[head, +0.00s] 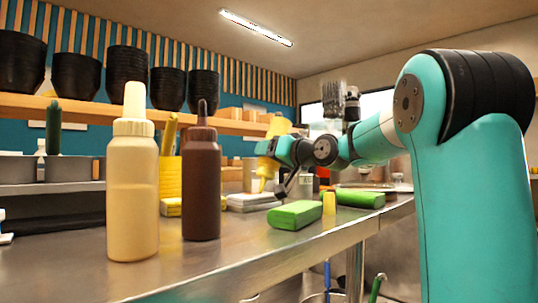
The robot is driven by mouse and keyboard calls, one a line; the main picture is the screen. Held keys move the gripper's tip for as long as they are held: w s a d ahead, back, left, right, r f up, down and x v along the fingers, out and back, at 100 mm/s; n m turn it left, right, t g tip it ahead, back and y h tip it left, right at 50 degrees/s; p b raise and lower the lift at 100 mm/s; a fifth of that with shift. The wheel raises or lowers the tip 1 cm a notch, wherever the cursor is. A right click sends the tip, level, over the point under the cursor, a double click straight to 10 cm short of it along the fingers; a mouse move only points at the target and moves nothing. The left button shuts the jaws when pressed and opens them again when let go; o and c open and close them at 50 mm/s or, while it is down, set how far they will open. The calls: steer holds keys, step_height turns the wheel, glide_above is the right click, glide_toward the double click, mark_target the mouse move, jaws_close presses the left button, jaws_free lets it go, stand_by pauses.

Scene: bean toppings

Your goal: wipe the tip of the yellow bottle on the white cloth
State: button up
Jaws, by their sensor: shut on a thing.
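My gripper (273,158) is at the far part of the counter, shut on a yellow bottle (267,147). The bottle is held in the air, somewhat tilted. Part of it is hidden by the gripper, and its tip is too small to make out clearly. A folded white cloth (250,200) lies on the counter, below the bottle in the picture. I cannot tell whether the bottle touches it; a gap seems to show between them.
A cream bottle (133,195) and a dark brown bottle (201,190) stand upright at front left. A green block (295,215), a small yellow piece (329,204) and another green block (361,199) lie near the counter's right edge. Black bowls (127,78) are stacked on the shelf.

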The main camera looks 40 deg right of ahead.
mark_target(277, 130)
steer(key=shift+r, duration=0.15)
steer(key=shift+r+p, duration=2.45)
steer(key=shift+r, duration=0.45)
steer(key=shift+c, duration=0.3)
